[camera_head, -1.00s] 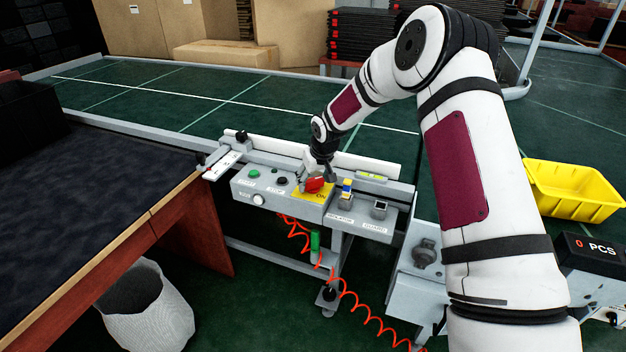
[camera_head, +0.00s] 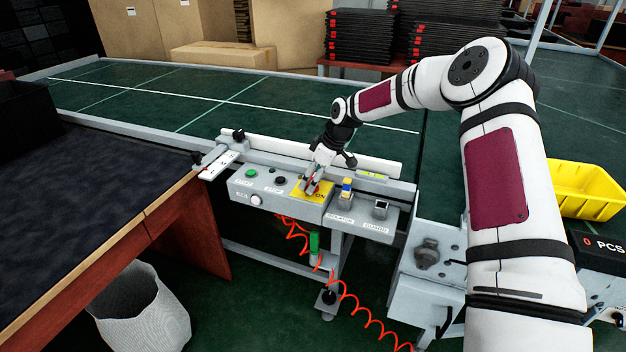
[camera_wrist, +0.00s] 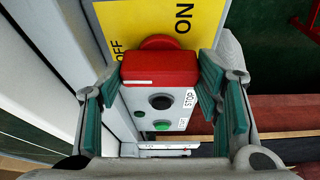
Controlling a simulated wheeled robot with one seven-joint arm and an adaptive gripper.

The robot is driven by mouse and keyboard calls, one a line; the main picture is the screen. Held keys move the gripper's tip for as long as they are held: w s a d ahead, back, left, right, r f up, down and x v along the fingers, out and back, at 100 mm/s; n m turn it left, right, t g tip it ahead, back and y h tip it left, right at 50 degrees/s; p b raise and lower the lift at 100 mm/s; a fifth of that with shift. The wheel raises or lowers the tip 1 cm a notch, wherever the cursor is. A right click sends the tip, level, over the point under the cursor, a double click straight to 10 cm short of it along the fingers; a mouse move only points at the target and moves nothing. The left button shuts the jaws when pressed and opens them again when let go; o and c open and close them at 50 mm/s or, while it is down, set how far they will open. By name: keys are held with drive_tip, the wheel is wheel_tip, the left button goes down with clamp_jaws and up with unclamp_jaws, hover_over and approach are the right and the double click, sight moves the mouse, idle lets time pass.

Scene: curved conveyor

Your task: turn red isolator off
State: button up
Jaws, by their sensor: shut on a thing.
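The red isolator handle (camera_wrist: 160,69) sits on a yellow plate (camera_wrist: 150,14) marked OFF and ON. In the wrist view ON is at the plate's right and OFF at its left. My gripper (camera_wrist: 163,80) is shut on the handle, with a green-padded finger at each side of it. In the head view my gripper (camera_head: 311,188) reaches down to the yellow plate (camera_head: 325,186) on the grey control box. The red handle (camera_head: 309,185) shows only as a thin strip between the fingers, and I cannot tell its exact angle there.
The control box carries a green button (camera_head: 252,173) and a black button (camera_head: 280,180) left of the plate. The conveyor (camera_head: 240,100) lies behind.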

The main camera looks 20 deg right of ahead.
idle(0.6)
drive_tip(key=o, duration=1.2)
drive_tip(key=shift+c, duration=0.2)
drive_tip(key=v, duration=1.2)
drive_tip(key=shift+w, duration=0.1)
